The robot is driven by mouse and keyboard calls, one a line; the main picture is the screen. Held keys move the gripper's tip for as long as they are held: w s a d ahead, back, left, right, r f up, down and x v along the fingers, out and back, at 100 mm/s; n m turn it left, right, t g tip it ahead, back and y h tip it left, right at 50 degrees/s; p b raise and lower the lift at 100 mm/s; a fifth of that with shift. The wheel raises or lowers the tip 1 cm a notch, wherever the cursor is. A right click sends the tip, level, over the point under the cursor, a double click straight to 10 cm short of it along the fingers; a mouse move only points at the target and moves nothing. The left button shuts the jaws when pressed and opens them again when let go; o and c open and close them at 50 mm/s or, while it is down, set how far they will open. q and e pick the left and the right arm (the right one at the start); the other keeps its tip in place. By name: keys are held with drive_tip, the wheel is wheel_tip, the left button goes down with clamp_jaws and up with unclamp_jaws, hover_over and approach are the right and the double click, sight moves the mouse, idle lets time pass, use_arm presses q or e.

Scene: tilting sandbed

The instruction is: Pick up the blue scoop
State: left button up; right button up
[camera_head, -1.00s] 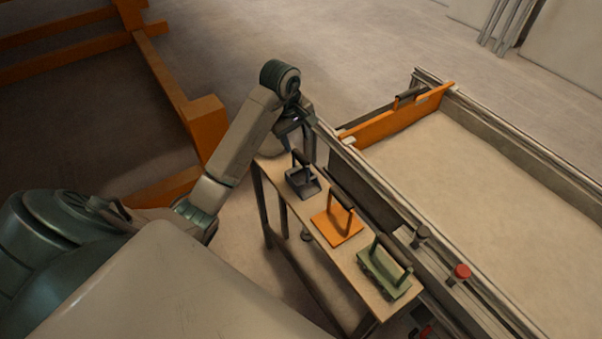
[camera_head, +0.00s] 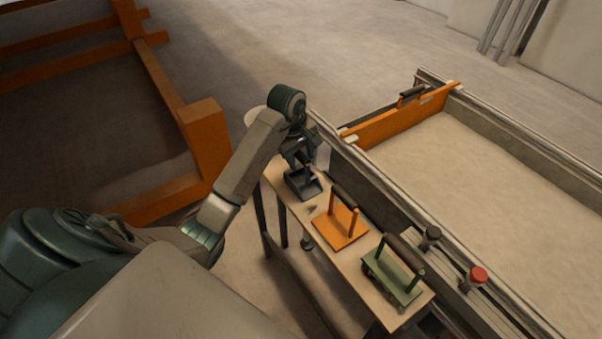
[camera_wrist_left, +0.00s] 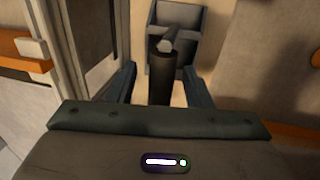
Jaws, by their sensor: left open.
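The blue scoop (camera_head: 302,184) looks dark blue-grey and sits at the far end of a narrow side table (camera_head: 349,275). Its dark upright handle shows in the left wrist view (camera_wrist_left: 161,75), with the scoop's pan (camera_wrist_left: 190,30) behind it. My left gripper (camera_head: 300,158) is just above the scoop at the handle. In the left wrist view my left gripper (camera_wrist_left: 165,88) is open, with one finger on each side of the handle. I cannot tell whether a finger touches it. My right gripper is not in view.
An orange tool with a handle (camera_head: 341,232) and a green tool with a handle (camera_head: 393,281) stand on the same table. The sandbed (camera_head: 480,185) lies to the right, with an orange board (camera_head: 400,122) across it and a red knob (camera_head: 478,275) at its edge. An orange frame (camera_head: 204,145) stands left.

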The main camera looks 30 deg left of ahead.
use_arm(q)
drive_tip(key=shift+s, duration=0.1)
clamp_jaws()
drive_tip(key=shift+r, duration=0.1)
drive_tip(key=shift+r+b, duration=0.45)
wheel_tip(320, 180, up, 3)
drive_tip(key=shift+f+p, duration=0.1)
drive_tip(key=shift+p, duration=0.75)
drive_tip(key=s+d+p, duration=0.2)
drive_tip(key=s, duration=0.5)
drive_tip(key=s+d+r+p, duration=0.1)
drive_tip(key=s+d+p, duration=0.2)
drive_tip(key=s, duration=0.5)
drive_tip(key=shift+d, duration=0.3)
